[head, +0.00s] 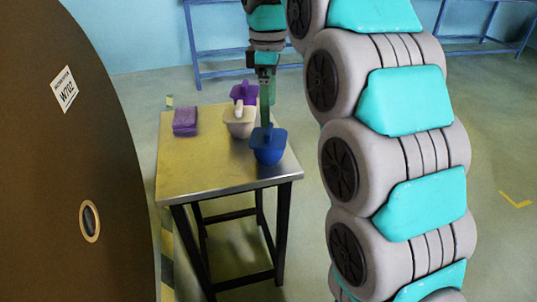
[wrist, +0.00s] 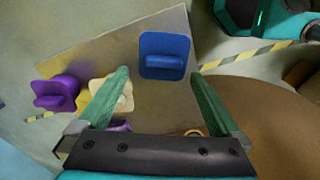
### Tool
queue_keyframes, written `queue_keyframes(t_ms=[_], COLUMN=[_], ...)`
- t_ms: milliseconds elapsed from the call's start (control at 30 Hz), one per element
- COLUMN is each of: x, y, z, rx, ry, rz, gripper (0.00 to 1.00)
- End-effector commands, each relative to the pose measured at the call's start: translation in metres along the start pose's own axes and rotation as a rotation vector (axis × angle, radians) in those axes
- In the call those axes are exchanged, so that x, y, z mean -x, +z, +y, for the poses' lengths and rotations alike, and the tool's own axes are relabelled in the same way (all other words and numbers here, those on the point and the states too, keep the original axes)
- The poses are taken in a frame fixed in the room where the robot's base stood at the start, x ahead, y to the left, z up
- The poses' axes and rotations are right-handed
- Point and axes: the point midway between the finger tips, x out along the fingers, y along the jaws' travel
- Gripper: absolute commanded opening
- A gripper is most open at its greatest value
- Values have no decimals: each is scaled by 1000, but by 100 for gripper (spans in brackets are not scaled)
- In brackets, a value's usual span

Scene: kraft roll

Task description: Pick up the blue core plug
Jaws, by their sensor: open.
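The blue core plug (head: 268,147) stands at the front right corner of the small metal-topped table, its square flange and raised grip facing up. In the wrist view the blue plug (wrist: 166,45) lies ahead of and roughly between my two green fingertips. My gripper (wrist: 159,72) is open and empty, with its fingers spread wider than the plug's grip. In the head view my gripper (head: 267,118) hangs pointing down just above the blue plug; whether it touches cannot be told.
A cream plug (head: 239,122) and a purple plug (head: 243,92) stand behind the blue one. A large brown roll (head: 75,180) with a core hole stands close on the left. Blue racks (head: 225,28) are behind.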

Motion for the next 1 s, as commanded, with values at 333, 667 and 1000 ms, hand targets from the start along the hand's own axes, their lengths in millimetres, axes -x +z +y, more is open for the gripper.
queue_keyframes(t_ms=[333,667,1000], x=[-21,-49,-50], y=[1,1,1], z=[-6,-6,-6], rx=[0,-2,-2], ry=[-5,2,2], rz=[-2,1,1], gripper=[100,100,85])
